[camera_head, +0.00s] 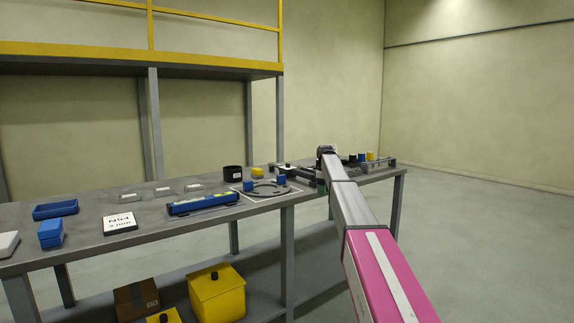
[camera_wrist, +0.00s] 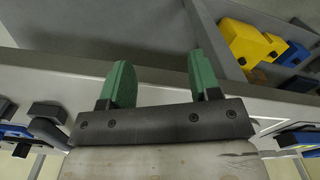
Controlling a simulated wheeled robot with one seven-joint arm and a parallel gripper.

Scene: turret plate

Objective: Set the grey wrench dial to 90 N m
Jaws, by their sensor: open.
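My gripper (camera_wrist: 162,80) is open in the wrist view, its two green fingers apart with nothing between them. Below the fingers is a plain grey surface with a pale edge. In the head view my gripper (camera_head: 322,186) is small and partly hidden by my arm, at the right part of the bench. I cannot make out the grey wrench or its dial for certain in either view. Dark, long shapes (camera_head: 303,177) lie on the bench just left of my gripper, too small to tell apart.
Floor at right is clear.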

